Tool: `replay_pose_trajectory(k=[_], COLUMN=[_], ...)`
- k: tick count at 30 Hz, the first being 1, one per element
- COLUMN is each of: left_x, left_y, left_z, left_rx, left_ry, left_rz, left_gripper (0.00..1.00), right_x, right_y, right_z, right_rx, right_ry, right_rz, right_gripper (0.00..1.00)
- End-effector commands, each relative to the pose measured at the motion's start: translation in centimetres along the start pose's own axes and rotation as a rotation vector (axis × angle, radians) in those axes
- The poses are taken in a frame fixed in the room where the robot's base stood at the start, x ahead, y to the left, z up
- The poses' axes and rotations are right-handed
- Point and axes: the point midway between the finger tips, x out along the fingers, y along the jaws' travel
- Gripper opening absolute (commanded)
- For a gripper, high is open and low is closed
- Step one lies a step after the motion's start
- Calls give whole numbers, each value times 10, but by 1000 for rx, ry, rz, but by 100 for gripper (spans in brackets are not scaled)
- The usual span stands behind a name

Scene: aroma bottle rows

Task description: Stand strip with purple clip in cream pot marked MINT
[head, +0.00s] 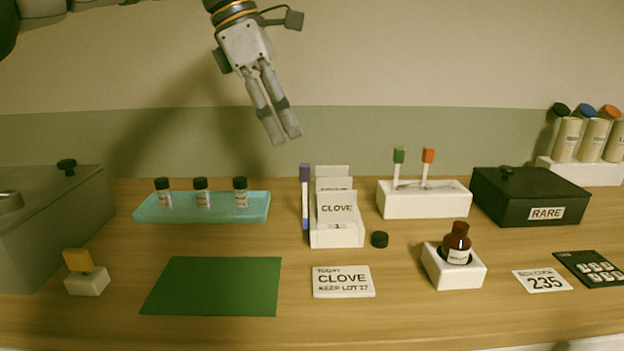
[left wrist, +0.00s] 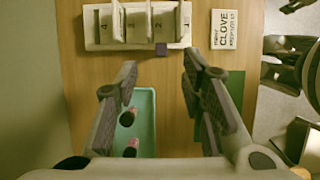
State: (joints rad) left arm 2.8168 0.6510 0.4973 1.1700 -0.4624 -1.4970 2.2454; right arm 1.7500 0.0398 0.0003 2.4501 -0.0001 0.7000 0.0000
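The strip with the purple clip (head: 305,174) stands upright at the left side of a white card holder (head: 337,236). The purple clip (left wrist: 161,49) also shows from above in the left wrist view, at the holder's edge. My left gripper (head: 288,138) is above and a little left of the strip, pointing down and empty. In the left wrist view its fingers (left wrist: 160,68) are spread apart, with the purple clip between and beyond their tips. Several cream pots (head: 595,137) stand at the far right; their labels are too small to read.
A teal tray (head: 258,208) with three small vials is left of the holder. A white block (head: 422,205) holds strips with green and orange clips. A black RARE box (head: 529,196), a brown bottle (head: 457,240) and a CLOVE card (head: 343,282) are nearby.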

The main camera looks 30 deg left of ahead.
Motion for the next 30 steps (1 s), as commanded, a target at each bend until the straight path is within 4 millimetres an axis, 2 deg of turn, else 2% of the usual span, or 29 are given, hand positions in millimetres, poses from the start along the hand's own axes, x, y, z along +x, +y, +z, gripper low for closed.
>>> replay_pose_trajectory(k=[1,7,13,16,21,26,27,30], left_x=[11,39,76,83,83,83,83,83], left_y=[-1,-1,-3,-2,-2,-2,-2,-2], left_z=[0,0,1,2,2,2,2,2], left_rx=[3,1,1,2,2,1,1,1], left_ry=[-1,-1,0,-1,-1,-1,-1,-1], left_rz=[-5,-3,-4,1,1,1,1,1], left_gripper=[37,37,37,37,37,4,2,2], right_x=[0,0,0,0,0,0,0,0], right_y=[0,0,0,0,0,0,0,0], right_z=[0,0,0,0,0,0,0,0], right_rx=[0,0,0,0,0,0,0,0], right_ry=[-1,-1,-1,-1,0,-1,-1,-1], right_rz=[0,0,0,0,0,0,0,0], right_gripper=[40,40,40,40,40,40,40,40])
